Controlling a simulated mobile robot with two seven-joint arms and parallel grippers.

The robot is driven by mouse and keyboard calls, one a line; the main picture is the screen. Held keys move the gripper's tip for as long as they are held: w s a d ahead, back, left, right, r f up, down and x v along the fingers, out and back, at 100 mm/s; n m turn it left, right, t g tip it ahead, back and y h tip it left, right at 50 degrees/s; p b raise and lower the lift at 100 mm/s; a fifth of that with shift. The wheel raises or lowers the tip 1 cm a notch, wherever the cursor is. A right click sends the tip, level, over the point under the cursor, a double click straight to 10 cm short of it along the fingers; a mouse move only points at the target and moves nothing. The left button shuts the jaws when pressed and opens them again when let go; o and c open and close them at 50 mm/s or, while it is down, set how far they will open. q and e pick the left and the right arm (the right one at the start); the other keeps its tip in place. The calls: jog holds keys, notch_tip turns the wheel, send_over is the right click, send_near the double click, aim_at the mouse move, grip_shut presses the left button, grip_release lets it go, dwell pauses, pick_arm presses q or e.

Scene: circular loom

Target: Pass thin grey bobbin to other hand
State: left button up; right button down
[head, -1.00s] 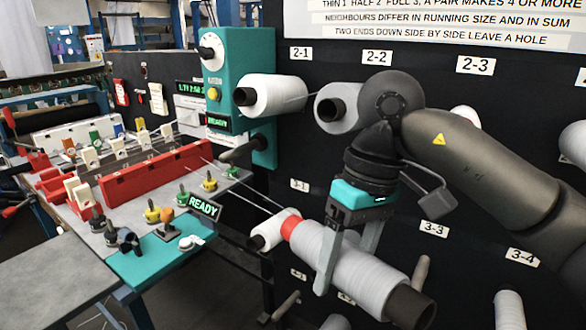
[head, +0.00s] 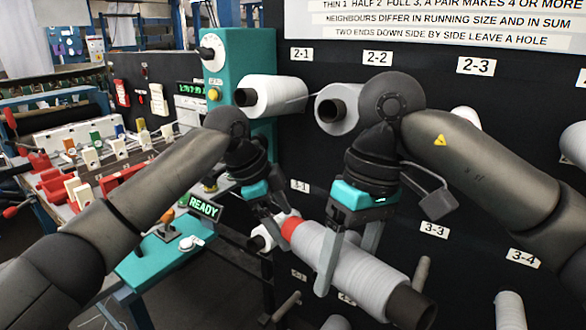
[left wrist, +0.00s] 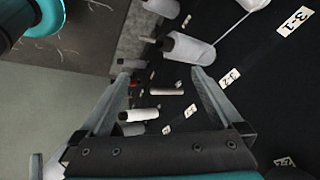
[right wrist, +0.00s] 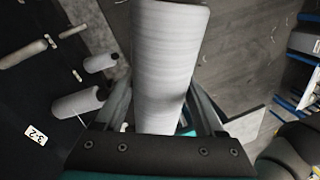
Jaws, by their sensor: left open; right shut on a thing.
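The thin grey bobbin (head: 345,262) is a long pale grey roll with a red band near its left end and a dark core at its near right end. My right gripper (head: 342,268) is shut across its middle and holds it in front of the rack, tilted down to the right. In the right wrist view the bobbin (right wrist: 168,65) runs between the fingers. My left gripper (head: 272,222) is close to the red-banded end, partly overlapping it in the head view; whether they touch I cannot tell. In the left wrist view its fingers (left wrist: 165,75) are apart with nothing held between them.
A teal shelf (head: 150,265) with a READY sign and a table with red racks stand at the left.

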pick_arm(q)
jog(key=s+r+m+y, duration=0.1)
jog(key=s+r+m, duration=0.35)
jog(key=r, duration=0.45)
jog(key=m+y, duration=0.1)
jog(key=m, duration=0.5)
send_near(303, 222)
jog(key=shift+w+d+f+g, duration=0.2)
jog(key=shift+w+f+g, duration=0.15)
jog(key=shift+w+g, duration=0.05)
jog(key=x, duration=1.2)
jog(key=shift+a, duration=0.15)
